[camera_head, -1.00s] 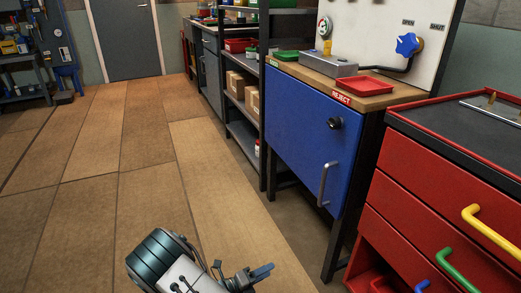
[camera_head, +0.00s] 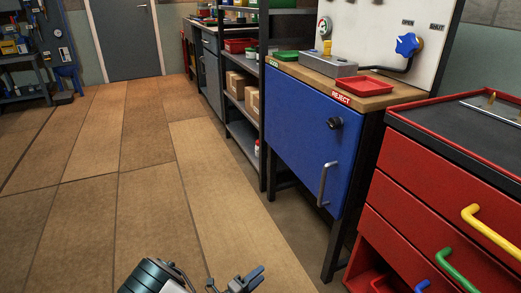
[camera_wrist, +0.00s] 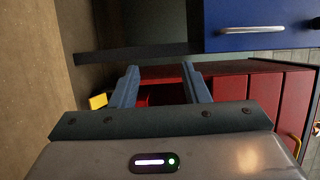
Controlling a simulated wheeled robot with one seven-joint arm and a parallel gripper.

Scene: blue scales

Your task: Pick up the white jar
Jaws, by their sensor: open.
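A small white jar (camera_head: 257,148) with a reddish lid shows at the right end of a lower shelf of the dark rack, partly hidden by the rack's post. My gripper (camera_head: 256,277) is low at the bottom edge of the head view, over the floor and well apart from the jar. In the wrist view my gripper (camera_wrist: 162,74) has its two blue fingers spread with nothing between them. The jar cannot be made out in the wrist view.
The dark shelf rack (camera_head: 243,131) holds cardboard boxes (camera_head: 253,102). A blue cabinet (camera_head: 300,125) with a red tray (camera_head: 363,86) on top stands right of it. A red drawer unit (camera_head: 430,200) stands at the near right. The wooden floor (camera_head: 140,190) is clear at left.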

